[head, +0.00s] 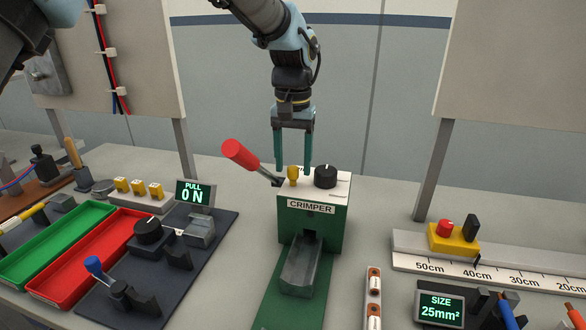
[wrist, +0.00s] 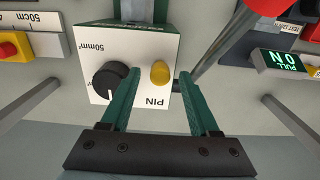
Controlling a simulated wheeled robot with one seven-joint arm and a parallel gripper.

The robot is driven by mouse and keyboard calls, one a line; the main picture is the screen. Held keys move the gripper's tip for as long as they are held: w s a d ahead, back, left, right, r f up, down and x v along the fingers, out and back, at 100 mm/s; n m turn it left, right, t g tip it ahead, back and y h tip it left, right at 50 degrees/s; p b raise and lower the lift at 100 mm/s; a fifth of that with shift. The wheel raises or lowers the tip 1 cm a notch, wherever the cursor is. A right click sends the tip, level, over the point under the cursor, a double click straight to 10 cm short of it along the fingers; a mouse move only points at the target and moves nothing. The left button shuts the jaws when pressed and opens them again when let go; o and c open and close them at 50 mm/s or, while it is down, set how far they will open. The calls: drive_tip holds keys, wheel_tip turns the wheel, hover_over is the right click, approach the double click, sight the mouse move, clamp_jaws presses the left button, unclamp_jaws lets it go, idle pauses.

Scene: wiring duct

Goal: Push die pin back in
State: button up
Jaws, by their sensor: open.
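The die pin (head: 293,174) is a yellow knob standing on top of the green and white crimper (head: 312,225), left of its black dial (head: 325,177). In the wrist view the die pin (wrist: 160,73) shows beside the label PIN, with the black dial (wrist: 110,80) to its left. My gripper (head: 293,168) is open above the crimper, its green fingers on either side of the pin in the picture. In the wrist view my gripper (wrist: 158,85) holds nothing. I cannot tell how far the pin stands out or how high the fingertips are above it.
A red-handled lever (head: 240,154) rises from the crimper's left side, close to my gripper. A pull tester display (head: 194,193), red tray (head: 90,260) and green tray (head: 55,243) lie left. A ruler rail (head: 500,267) and size display (head: 441,311) lie right.

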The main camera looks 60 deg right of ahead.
sight(293, 167)
wheel_tip(293, 167, up, 9)
drive_tip(key=b, duration=0.1)
drive_tip(key=shift+b, duration=0.3)
drive_tip(key=shift+r, duration=0.1)
drive_tip(key=w+a+f+n, duration=0.3)
drive_tip(key=w+a, duration=0.9)
drive_tip(key=w, duration=0.1)
drive_tip(key=w+a+f+n, duration=0.3)
drive_tip(key=w+a+f, duration=0.1)
drive_tip(key=w+a, duration=0.75)
drive_tip(key=w+a+f+n+t, duration=0.1)
drive_tip(key=w+a+f+n, duration=0.1)
drive_tip(key=a, duration=0.6)
drive_tip(key=w+a+f+n, duration=0.1)
drive_tip(key=w+a+f, duration=0.1)
drive_tip(key=a, duration=0.6)
drive_tip(key=s+a+f+n, duration=0.2)
drive_tip(key=s+a, duration=0.1)
drive_tip(key=a, duration=0.5)
drive_tip(key=s+a+f+n, duration=0.2)
drive_tip(key=s+a, duration=0.1)
drive_tip(key=a, duration=0.6)
drive_tip(key=shift+s+f+t, duration=0.15)
drive_tip(key=shift+s+t, duration=0.15)
drive_tip(key=shift+s, duration=0.1)
